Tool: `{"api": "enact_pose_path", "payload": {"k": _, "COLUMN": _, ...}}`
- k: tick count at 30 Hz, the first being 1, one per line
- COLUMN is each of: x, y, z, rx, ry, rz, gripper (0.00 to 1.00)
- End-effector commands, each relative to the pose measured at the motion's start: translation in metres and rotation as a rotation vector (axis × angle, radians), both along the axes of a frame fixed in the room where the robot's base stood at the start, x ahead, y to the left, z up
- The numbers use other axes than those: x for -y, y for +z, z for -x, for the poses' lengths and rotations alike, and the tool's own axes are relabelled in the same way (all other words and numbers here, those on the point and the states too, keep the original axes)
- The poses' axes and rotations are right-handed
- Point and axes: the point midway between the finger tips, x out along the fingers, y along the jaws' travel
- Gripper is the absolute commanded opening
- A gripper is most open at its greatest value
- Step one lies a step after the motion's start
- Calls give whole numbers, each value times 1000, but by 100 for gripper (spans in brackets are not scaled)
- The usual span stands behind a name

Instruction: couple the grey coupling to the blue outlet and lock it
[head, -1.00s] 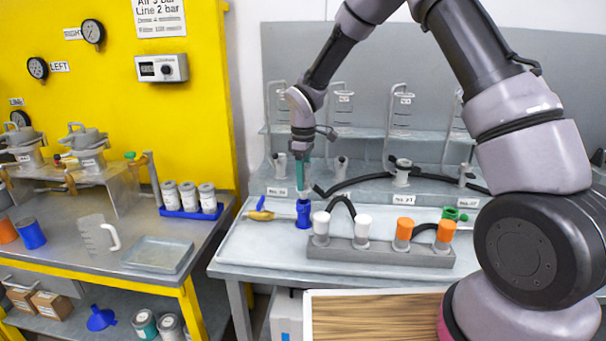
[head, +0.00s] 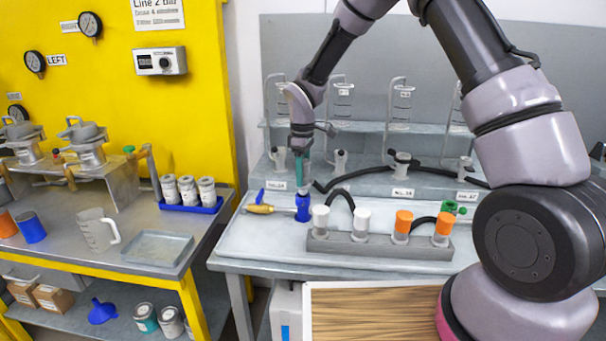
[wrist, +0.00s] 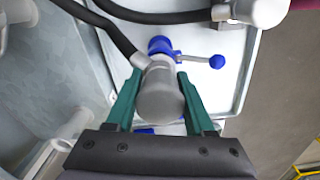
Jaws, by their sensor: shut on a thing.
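My gripper (head: 302,180) points down over the blue outlet (head: 303,208) at the left of the pale work table. In the wrist view, my gripper's teal fingers (wrist: 160,104) are shut on the grey coupling (wrist: 160,95), with a black hose running off its upper left. The blue outlet (wrist: 160,45) shows just past the coupling, with a blue ball-ended lever (wrist: 216,61) out to the right. The coupling overlaps the outlet in this view; I cannot tell whether it is seated. In the head view the coupling is mostly hidden by the fingers.
A grey block (head: 380,245) with white and orange caps stands right of the outlet. A black hose (head: 350,183) runs along the rear ledge, before glass vessels on stands.

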Motion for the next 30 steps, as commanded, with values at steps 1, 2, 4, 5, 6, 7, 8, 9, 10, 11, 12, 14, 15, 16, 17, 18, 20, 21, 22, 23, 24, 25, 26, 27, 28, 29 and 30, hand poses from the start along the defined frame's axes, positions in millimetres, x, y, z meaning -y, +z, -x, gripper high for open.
{"api": "enact_pose_path", "payload": {"k": 1, "x": 0, "y": 1, "z": 0, "rx": 1, "ry": 0, "rz": -1, "gripper": 0}}
{"api": "enact_pose_path", "payload": {"k": 2, "x": 0, "y": 1, "z": 0, "rx": 1, "ry": 0, "rz": -1, "gripper": 0}}
{"api": "enact_pose_path", "payload": {"k": 4, "x": 0, "y": 0, "z": 0, "rx": 1, "ry": 0, "rz": -1, "gripper": 0}}
{"api": "enact_pose_path", "payload": {"k": 5, "x": 0, "y": 0, "z": 0, "rx": 1, "ry": 0, "rz": -1, "gripper": 0}}
{"api": "enact_pose_path", "payload": {"k": 6, "x": 0, "y": -1, "z": 0, "rx": 1, "ry": 0, "rz": -1, "gripper": 0}}
{"api": "enact_pose_path", "payload": {"k": 7, "x": 0, "y": -1, "z": 0, "rx": 0, "ry": 0, "rz": 0, "gripper": 0}}
{"api": "enact_pose_path", "payload": {"k": 8, "x": 0, "y": -2, "z": 0, "rx": 0, "ry": 0, "rz": 0, "gripper": 0}}
{"api": "enact_pose_path", "payload": {"k": 9, "x": 0, "y": -3, "z": 0, "rx": 0, "ry": 0, "rz": 0, "gripper": 0}}
{"api": "enact_pose_path", "payload": {"k": 10, "x": 0, "y": -4, "z": 0, "rx": 0, "ry": 0, "rz": 0, "gripper": 0}}
{"api": "enact_pose_path", "payload": {"k": 11, "x": 0, "y": -6, "z": 0, "rx": 0, "ry": 0, "rz": 0, "gripper": 0}}
{"api": "enact_pose_path", "payload": {"k": 12, "x": 0, "y": -7, "z": 0, "rx": 0, "ry": 0, "rz": 0, "gripper": 0}}
{"api": "enact_pose_path", "payload": {"k": 14, "x": 0, "y": -10, "z": 0, "rx": 0, "ry": 0, "rz": 0, "gripper": 0}}
{"api": "enact_pose_path", "payload": {"k": 15, "x": 0, "y": -11, "z": 0, "rx": 0, "ry": 1, "rz": 0, "gripper": 0}}
{"api": "enact_pose_path", "payload": {"k": 16, "x": 0, "y": -13, "z": 0, "rx": 0, "ry": 0, "rz": 0, "gripper": 0}}
{"api": "enact_pose_path", "payload": {"k": 17, "x": 0, "y": -14, "z": 0, "rx": 0, "ry": 0, "rz": 0, "gripper": 0}}
{"api": "enact_pose_path", "payload": {"k": 18, "x": 0, "y": -16, "z": 0, "rx": 0, "ry": 0, "rz": 0, "gripper": 0}}
{"api": "enact_pose_path", "payload": {"k": 20, "x": 0, "y": -18, "z": 0, "rx": 0, "ry": 0, "rz": 0, "gripper": 0}}
{"api": "enact_pose_path", "payload": {"k": 21, "x": 0, "y": -19, "z": 0, "rx": 0, "ry": -1, "rz": 0, "gripper": 0}}
{"api": "enact_pose_path", "payload": {"k": 22, "x": 0, "y": -20, "z": 0, "rx": 0, "ry": -1, "rz": 0, "gripper": 0}}
{"api": "enact_pose_path", "payload": {"k": 23, "x": 0, "y": -21, "z": 0, "rx": 0, "ry": -1, "rz": 0, "gripper": 0}}
{"api": "enact_pose_path", "payload": {"k": 24, "x": 0, "y": -22, "z": 0, "rx": 0, "ry": -1, "rz": 0, "gripper": 0}}
{"api": "enact_pose_path", "payload": {"k": 25, "x": 0, "y": -22, "z": 0, "rx": 0, "ry": -1, "rz": 0, "gripper": 0}}
{"api": "enact_pose_path", "payload": {"k": 26, "x": 0, "y": -23, "z": 0, "rx": 1, "ry": -1, "rz": 0, "gripper": 0}}
{"api": "enact_pose_path", "payload": {"k": 27, "x": 0, "y": -23, "z": 0, "rx": 1, "ry": -1, "rz": -1, "gripper": 0}}
{"api": "enact_pose_path", "payload": {"k": 28, "x": 0, "y": -23, "z": 0, "rx": 1, "ry": -1, "rz": -1, "gripper": 0}}
{"api": "enact_pose_path", "payload": {"k": 29, "x": 0, "y": -23, "z": 0, "rx": 1, "ry": 0, "rz": -1, "gripper": 0}}
{"api": "enact_pose_path", "payload": {"k": 30, "x": 0, "y": -23, "z": 0, "rx": 1, "ry": 0, "rz": -1, "gripper": 0}}
